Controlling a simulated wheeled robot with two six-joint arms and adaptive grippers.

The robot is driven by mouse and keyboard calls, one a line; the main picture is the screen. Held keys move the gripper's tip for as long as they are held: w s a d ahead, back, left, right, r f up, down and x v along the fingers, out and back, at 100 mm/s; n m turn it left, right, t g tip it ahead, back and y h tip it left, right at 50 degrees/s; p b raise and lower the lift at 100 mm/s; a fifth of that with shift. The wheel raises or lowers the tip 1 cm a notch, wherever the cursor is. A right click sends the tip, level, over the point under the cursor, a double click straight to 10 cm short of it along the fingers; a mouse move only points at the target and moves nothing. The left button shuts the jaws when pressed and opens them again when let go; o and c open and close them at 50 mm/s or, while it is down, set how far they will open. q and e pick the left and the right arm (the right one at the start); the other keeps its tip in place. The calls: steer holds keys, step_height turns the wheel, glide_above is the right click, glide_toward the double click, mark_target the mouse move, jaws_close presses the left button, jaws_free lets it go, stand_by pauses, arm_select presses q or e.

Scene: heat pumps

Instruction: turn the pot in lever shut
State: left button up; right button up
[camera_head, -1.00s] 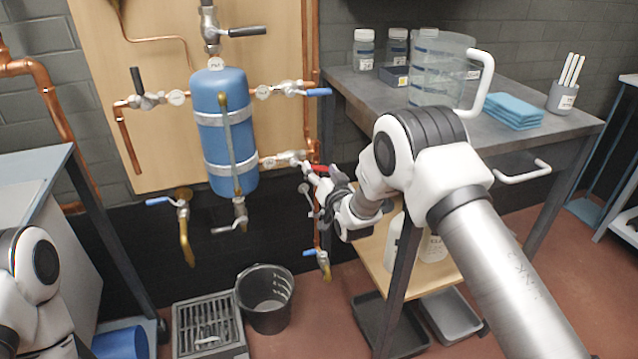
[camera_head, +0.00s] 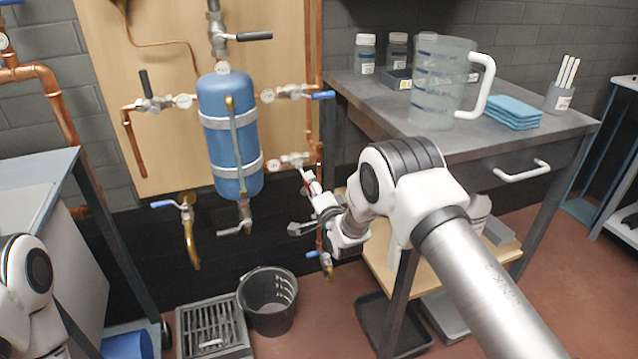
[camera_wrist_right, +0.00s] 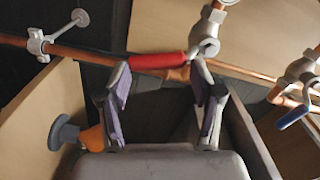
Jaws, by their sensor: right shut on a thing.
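A red lever (camera_head: 307,181) sits on the lower right valve (camera_head: 292,161) beside the blue pot (camera_head: 228,130). In the head view it points down from the valve and is partly hidden by my right gripper (camera_head: 312,205). In the right wrist view the red lever (camera_wrist_right: 158,60) lies across between the two fingertips of my right gripper (camera_wrist_right: 160,72), which is shut on it. The valve body (camera_wrist_right: 205,40) shows just beyond the right finger. The valve tag is too small to read. My left arm shows at the lower left, with its gripper out of frame.
Blue-handled valves (camera_head: 322,95) sit above and below the red one, near copper pipes (camera_head: 313,60). A workbench (camera_head: 500,145) with a clear jug (camera_head: 440,85) stands right. A bucket (camera_head: 268,302) and floor grate (camera_head: 212,330) are below.

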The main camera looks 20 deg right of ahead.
steer(key=shift+w+a+m+p, duration=0.15)
steer(key=shift+a+m, duration=0.3)
steer(key=shift+m, duration=0.5)
steer(key=shift+a+m+p, duration=0.15)
steer(key=shift+a+m, duration=0.3)
steer(key=shift+m, duration=0.5)
steer(key=o, duration=1.3)
steer(key=shift+o, duration=1.2)
steer(key=shift+w+a+f, duration=0.2)
steer(key=shift+f, duration=0.15)
steer(key=shift+s+f, duration=0.1)
steer(key=s, duration=1.2)
steer(key=shift+d, duration=0.25)
